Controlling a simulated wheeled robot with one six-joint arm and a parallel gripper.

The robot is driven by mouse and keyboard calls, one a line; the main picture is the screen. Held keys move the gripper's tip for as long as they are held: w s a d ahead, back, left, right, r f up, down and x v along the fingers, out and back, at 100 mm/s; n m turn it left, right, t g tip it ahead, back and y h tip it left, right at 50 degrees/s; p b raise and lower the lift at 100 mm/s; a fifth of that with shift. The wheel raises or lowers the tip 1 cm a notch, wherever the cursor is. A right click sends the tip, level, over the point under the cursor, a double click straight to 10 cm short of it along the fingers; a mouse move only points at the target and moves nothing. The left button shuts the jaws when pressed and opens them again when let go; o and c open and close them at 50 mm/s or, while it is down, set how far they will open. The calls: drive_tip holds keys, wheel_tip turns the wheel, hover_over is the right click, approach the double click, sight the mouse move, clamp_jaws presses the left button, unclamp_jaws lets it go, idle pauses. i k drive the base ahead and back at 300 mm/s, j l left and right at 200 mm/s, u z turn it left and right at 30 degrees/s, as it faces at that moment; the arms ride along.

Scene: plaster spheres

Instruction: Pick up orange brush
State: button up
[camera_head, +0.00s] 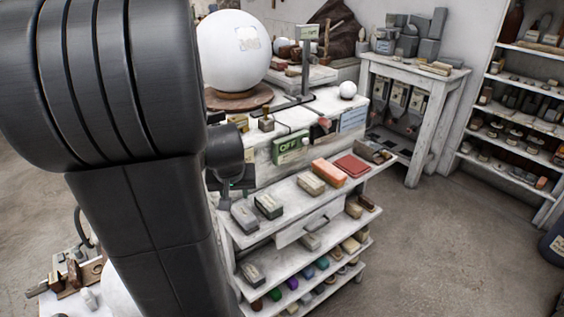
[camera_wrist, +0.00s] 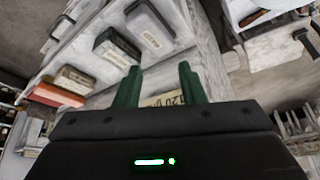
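The orange brush (camera_head: 328,173) is a block lying on the top shelf of the white rack, between a tan block and a flat red piece. In the wrist view its orange side (camera_wrist: 52,95) shows at the left, next to the tan block (camera_wrist: 75,80). My gripper (camera_wrist: 160,84) shows two green fingers, spread apart, to the right of the orange brush and away from it. A pale lettered block (camera_wrist: 163,99) shows between and below the fingers, partly hidden by the gripper body; I cannot tell its distance. In the head view my arm hides much of the left.
A dark block (camera_head: 268,205) and a grey block (camera_head: 243,216) share the shelf with the tan block (camera_head: 311,183) and the red piece (camera_head: 352,165). A large white sphere (camera_head: 233,52) and a green sign (camera_head: 290,149) stand behind.

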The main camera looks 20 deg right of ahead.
sight(330, 174)
drive_tip(key=l+u, duration=0.2)
drive_tip(key=l, duration=0.3)
drive_tip(key=l+u, duration=0.2)
drive_tip(key=l, duration=0.25)
drive_tip(key=l+u, duration=0.2)
drive_tip(key=l, duration=0.25)
drive_tip(key=k+l+u, duration=0.2)
drive_tip(key=l, duration=0.25)
drive_tip(key=l+u, duration=0.2)
drive_tip(key=l, duration=0.3)
drive_tip(key=k+l, duration=0.15)
drive_tip(key=l, duration=0.2)
drive_tip(key=k+l, duration=0.1)
drive_tip(key=l, duration=0.2)
